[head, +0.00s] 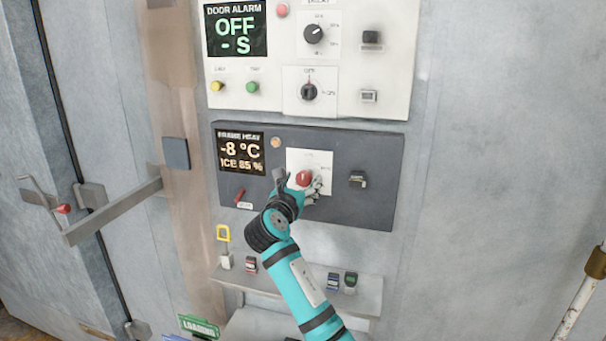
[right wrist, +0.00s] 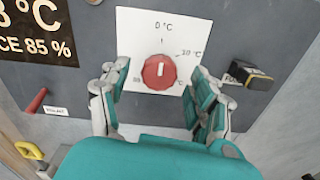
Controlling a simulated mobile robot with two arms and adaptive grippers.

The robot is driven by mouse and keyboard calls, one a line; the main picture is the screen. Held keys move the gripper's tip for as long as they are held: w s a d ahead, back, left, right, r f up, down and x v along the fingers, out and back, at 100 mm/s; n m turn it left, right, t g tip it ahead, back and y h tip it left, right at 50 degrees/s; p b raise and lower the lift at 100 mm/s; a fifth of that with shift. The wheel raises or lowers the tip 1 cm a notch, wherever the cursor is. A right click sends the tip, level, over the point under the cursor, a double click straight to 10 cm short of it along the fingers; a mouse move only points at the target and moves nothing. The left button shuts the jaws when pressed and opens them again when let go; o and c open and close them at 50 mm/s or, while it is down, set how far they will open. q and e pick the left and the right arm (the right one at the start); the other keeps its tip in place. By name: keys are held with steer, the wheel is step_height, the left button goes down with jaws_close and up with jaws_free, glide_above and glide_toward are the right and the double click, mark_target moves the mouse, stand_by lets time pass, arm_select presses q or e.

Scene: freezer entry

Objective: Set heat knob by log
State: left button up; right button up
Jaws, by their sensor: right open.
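The red heat knob (head: 304,178) sits on a white dial plate on the dark grey frame heat panel (head: 371,144). In the right wrist view the knob (right wrist: 159,72) has a white pointer line aimed about straight up, toward the 0 °C mark. My right gripper (head: 296,183) is open at the dial; in the right wrist view its fingers (right wrist: 158,88) stand left and right of the knob, apart from it. The panel's display (head: 241,153) reads -8 °C and ICE 85 %. No log is clearly in view. My left gripper is not in view.
Above is a white door alarm panel (head: 390,90) with a display reading OFF, dials and buttons. A dark switch (head: 357,180) is right of the knob and a red lever (head: 239,195) left. A small shelf (head: 367,284) with small items is below. A door bar (head: 115,211) juts at left.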

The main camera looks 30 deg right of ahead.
steer(key=shift+x, duration=0.85)
steer(key=shift+w+d, duration=0.15)
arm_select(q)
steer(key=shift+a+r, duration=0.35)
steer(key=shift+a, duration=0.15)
arm_select(e)
steer(key=shift+c, duration=1.2)
steer(key=c, duration=0.9)
steer(key=shift+c, duration=0.2)
